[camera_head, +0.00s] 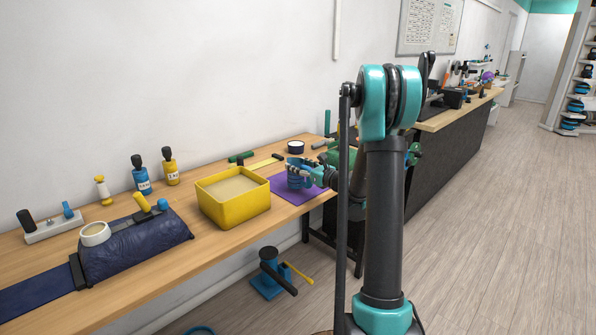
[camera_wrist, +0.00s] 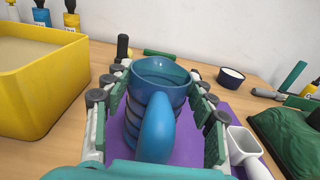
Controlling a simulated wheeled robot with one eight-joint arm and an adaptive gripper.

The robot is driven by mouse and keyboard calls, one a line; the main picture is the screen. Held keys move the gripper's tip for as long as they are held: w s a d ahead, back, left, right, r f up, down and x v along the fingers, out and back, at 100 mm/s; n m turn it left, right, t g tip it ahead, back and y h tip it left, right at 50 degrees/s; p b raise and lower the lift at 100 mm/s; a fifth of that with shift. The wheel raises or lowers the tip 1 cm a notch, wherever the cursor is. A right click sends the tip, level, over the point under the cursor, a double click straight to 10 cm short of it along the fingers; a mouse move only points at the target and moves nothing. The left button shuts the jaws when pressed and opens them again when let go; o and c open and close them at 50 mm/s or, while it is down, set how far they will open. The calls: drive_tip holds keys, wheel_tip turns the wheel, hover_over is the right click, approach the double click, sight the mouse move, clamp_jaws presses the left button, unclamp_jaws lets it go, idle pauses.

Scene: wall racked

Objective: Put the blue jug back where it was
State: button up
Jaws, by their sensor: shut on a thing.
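The blue jug (camera_wrist: 158,84) stands upright between the fingers of my gripper (camera_wrist: 157,115) in the wrist view, its handle toward the camera. My gripper is shut on the jug, with finger pads against both sides. The jug is over the purple mat (camera_wrist: 190,150); its base is hidden, so I cannot tell whether it touches the mat. In the head view the jug (camera_head: 297,179) and my gripper (camera_head: 306,176) show small at the purple mat (camera_head: 284,195), right of the yellow bin.
The yellow bin (camera_head: 232,205) stands close left of the jug. A white scoop (camera_wrist: 243,145) and a green lumpy thing (camera_wrist: 285,135) lie close right. A dark bowl (camera_wrist: 231,76) stands behind. Blue and yellow bottles stand near the wall, left.

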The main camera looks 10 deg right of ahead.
drive_tip(key=shift+f, duration=1.05)
drive_tip(key=shift+f, duration=0.1)
drive_tip(key=o, duration=1.3)
